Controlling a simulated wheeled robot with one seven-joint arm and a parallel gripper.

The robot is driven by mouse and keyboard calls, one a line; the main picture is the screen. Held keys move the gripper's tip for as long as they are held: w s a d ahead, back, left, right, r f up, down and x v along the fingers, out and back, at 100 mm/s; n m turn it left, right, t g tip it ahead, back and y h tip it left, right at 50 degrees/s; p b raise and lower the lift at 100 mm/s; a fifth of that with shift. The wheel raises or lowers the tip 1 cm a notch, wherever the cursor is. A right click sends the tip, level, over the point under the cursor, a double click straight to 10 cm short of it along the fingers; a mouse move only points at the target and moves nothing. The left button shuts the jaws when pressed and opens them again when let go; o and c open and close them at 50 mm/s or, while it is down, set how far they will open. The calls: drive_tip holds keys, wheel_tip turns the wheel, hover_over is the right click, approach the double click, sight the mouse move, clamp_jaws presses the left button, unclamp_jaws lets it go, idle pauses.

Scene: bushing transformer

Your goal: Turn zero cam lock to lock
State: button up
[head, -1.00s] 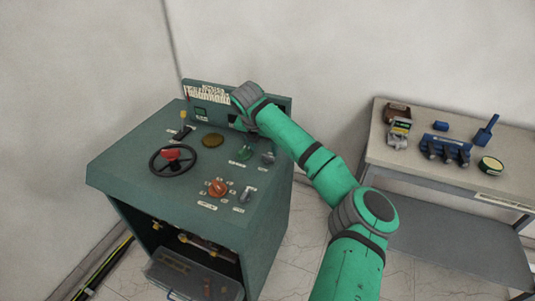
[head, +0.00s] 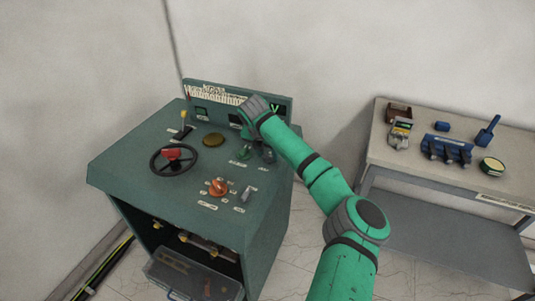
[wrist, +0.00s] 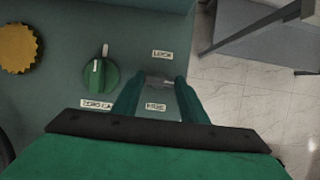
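The zero cam lock (wrist: 159,82) shows in the wrist view as a small grey metallic knob between a LOCK label (wrist: 162,55) above and a FREE label (wrist: 155,107) below. Its exact angle is hard to make out. My gripper (wrist: 160,80) has its two green fingers apart, one on each side of the knob. I cannot see clear contact between fingers and knob. In the head view my gripper (head: 267,154) is low over the right part of the green console, and the lock is mostly hidden by it.
A green knob (wrist: 101,76) sits just left of the fingers, with a yellow knob (wrist: 18,48) further left. The console (head: 140,180) also carries a black handwheel (head: 173,160) and an orange knob (head: 218,187). A table (head: 400,165) with parts stands at the right.

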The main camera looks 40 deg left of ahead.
drive_tip(key=shift+n, duration=0.4)
drive_tip(key=n+y, duration=0.1)
drive_tip(key=n, duration=0.2)
drive_tip(key=shift+w+d+r+n+y, duration=0.1)
drive_tip(key=shift+n+y, duration=0.3)
drive_tip(key=n+g+y, duration=0.1)
drive_tip(key=n, duration=0.3)
drive_tip(key=shift+g, duration=0.4)
drive_tip(key=n, duration=0.2)
drive_tip(key=n+g, duration=0.1)
drive_tip(key=n, duration=0.2)
drive_tip(key=shift+w+d+g+y, duration=0.1)
drive_tip(key=shift+w+g+y, duration=0.1)
drive_tip(key=shift+g+y, duration=0.15)
drive_tip(key=shift+w+n+g, duration=0.1)
drive_tip(key=shift+n+g, duration=0.75)
drive_tip(key=shift+n, duration=1.35)
drive_tip(key=o, duration=1)
drive_tip(key=shift+o, duration=0.2)
